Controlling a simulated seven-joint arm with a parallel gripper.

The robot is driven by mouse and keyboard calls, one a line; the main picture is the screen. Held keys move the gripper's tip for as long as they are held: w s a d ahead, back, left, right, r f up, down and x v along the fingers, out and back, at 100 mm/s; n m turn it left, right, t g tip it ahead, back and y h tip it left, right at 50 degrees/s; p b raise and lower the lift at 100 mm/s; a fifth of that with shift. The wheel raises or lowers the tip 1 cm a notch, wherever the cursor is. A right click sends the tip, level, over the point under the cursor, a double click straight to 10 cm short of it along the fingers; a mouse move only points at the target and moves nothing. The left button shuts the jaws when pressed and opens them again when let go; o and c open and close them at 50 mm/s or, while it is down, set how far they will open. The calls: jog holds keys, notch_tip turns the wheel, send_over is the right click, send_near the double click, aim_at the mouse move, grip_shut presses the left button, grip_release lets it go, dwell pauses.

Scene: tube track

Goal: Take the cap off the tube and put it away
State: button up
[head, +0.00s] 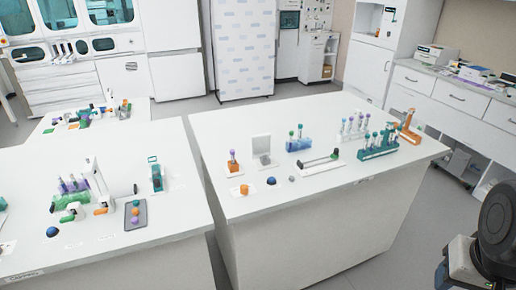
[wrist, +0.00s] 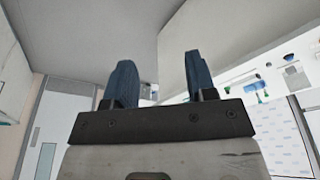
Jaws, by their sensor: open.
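Several capped tubes stand in racks on the right bench. The frames do not show which one is the task's tube. An orange holder (head: 234,169) at the bench's left side holds a tube with a purple cap (head: 232,152). A blue rack (head: 298,145) holds tubes with teal caps, and a teal rack (head: 378,152) holds more. Tubes with purple caps (head: 352,124) stand behind them. My gripper (wrist: 157,68) shows in the wrist view with its two dark blue fingers apart and nothing between them. It is not clearly visible in the head view.
The right bench (head: 330,205) has a clear front strip. A left bench (head: 165,220) holds more racks, across a gap.

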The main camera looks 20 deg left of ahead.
jog(key=w+a+r+m+g, duration=0.1)
jog(key=w+a+r+m, duration=0.25)
jog(key=w+a, duration=0.9)
jog(key=w+a+r+m, duration=0.3)
jog(key=w+a+m, duration=0.2)
jog(key=w+a, duration=0.75)
jog(key=m+g, duration=0.2)
jog(key=m, duration=0.5)
send_near(232, 151)
jog(key=shift+d+f, duration=0.35)
jog(key=shift+d, duration=0.15)
jog(key=shift+a+f, duration=0.15)
jog(key=shift+a, duration=0.25)
jog(key=shift+f, duration=0.1)
jog(key=shift+f, duration=1.2)
